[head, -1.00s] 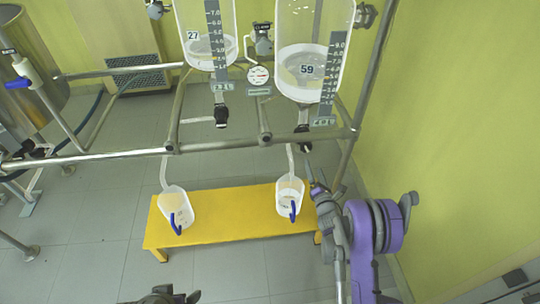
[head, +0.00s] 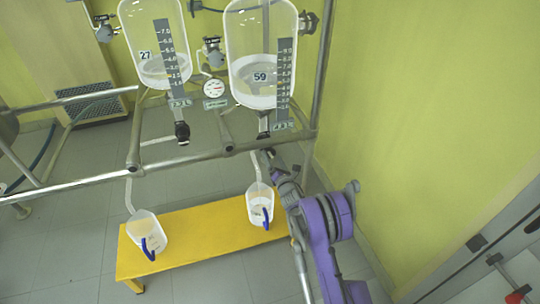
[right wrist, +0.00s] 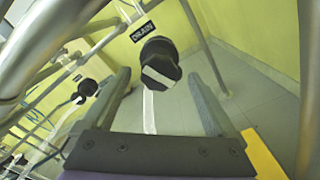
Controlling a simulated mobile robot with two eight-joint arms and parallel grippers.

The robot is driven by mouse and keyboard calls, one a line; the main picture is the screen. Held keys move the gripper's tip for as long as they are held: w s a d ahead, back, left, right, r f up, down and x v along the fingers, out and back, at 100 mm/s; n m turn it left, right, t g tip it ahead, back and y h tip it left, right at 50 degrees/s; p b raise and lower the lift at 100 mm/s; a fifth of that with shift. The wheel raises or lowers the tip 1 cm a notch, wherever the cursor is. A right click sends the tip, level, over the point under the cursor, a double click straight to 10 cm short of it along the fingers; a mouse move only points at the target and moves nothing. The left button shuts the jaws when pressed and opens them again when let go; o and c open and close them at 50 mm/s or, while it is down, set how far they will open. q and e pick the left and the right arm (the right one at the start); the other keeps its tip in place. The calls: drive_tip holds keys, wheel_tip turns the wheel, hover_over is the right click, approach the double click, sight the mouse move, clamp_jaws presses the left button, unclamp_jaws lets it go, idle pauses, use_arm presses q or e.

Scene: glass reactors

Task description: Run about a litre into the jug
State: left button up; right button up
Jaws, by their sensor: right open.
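Glass vessel 59 (head: 262,50) hangs at the upper middle, with a graduated scale (head: 284,85) on its right side. Its dark drain valve (head: 263,128) sits below it. A clear jug (head: 259,200) with a blue handle stands below on the yellow bench, under a pale hose. My right gripper (head: 268,154) is just below that valve. In the right wrist view the right gripper (right wrist: 157,76) is open, its fingers either side of a black valve knob (right wrist: 160,62) with a white bar, under a DRAIN label. Contact cannot be told. My left gripper is out of view.
Vessel 27 (head: 150,45) hangs to the left with its own drain valve (head: 182,132) and a second jug (head: 147,232). Metal frame rails (head: 75,183) cross in front. The yellow bench (head: 195,240) holds both jugs. A green wall (head: 410,100) stands on the right.

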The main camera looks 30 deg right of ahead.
drive_tip(key=shift+x, duration=1.45)
drive_tip(key=c, duration=1.4)
drive_tip(key=shift+m+b, duration=0.3)
drive_tip(key=shift+m, duration=0.1)
drive_tip(key=m+b, duration=0.1)
drive_tip(key=m, duration=0.2)
drive_tip(key=shift+f+m+b, duration=0.1)
drive_tip(key=shift+m+b, duration=0.2)
drive_tip(key=shift+m, duration=0.1)
drive_tip(key=m+b, duration=0.1)
drive_tip(key=m, duration=1)
drive_tip(key=shift+f+b, duration=0.1)
drive_tip(key=shift+b, duration=0.3)
drive_tip(key=m, duration=0.6)
